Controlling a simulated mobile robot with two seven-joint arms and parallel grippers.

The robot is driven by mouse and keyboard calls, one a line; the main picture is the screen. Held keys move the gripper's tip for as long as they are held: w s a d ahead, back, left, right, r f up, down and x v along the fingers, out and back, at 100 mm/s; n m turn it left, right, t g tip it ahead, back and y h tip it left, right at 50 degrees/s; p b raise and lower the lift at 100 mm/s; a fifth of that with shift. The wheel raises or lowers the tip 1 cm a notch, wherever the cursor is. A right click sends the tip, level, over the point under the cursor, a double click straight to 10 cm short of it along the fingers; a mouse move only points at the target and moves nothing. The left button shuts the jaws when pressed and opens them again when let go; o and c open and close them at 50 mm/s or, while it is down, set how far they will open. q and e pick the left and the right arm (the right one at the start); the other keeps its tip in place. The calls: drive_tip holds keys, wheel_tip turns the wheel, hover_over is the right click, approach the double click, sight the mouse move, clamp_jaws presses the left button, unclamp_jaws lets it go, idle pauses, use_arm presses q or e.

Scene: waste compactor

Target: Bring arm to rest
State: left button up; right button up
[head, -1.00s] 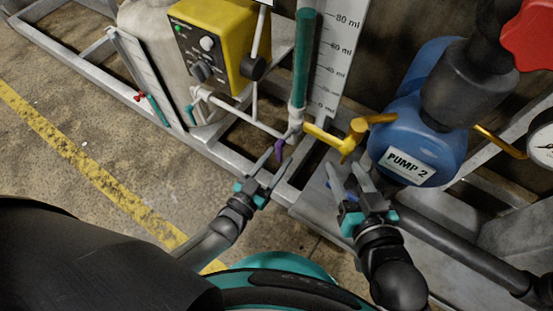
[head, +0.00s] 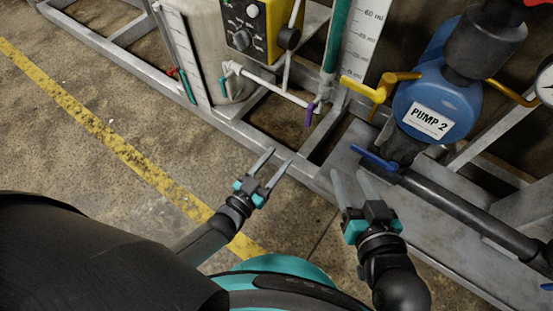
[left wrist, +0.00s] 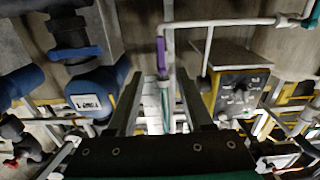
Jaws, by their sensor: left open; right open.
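My left gripper (head: 270,166) is open and empty in the head view, low and in front of the skid's metal frame (head: 240,150). In the left wrist view its two dark fingers (left wrist: 155,105) stand apart with nothing held between them. My right gripper (head: 351,186) is open and empty, in front of the grey base plate below the blue pump marked PUMP 2 (head: 430,112). Neither gripper visibly touches anything in the head view.
A yellow valve handle (head: 375,88), a purple handle (head: 310,114) and a blue lever (head: 372,157) lie beyond my grippers. A yellow control box (head: 262,28) and a scaled gauge (head: 365,40) stand behind. The concrete floor (head: 130,165) at the left is clear.

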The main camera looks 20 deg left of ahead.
drive_tip(key=shift+w, duration=0.1)
drive_tip(key=shift+w+d+r, duration=0.1)
drive_tip(key=shift+w+r, duration=0.15)
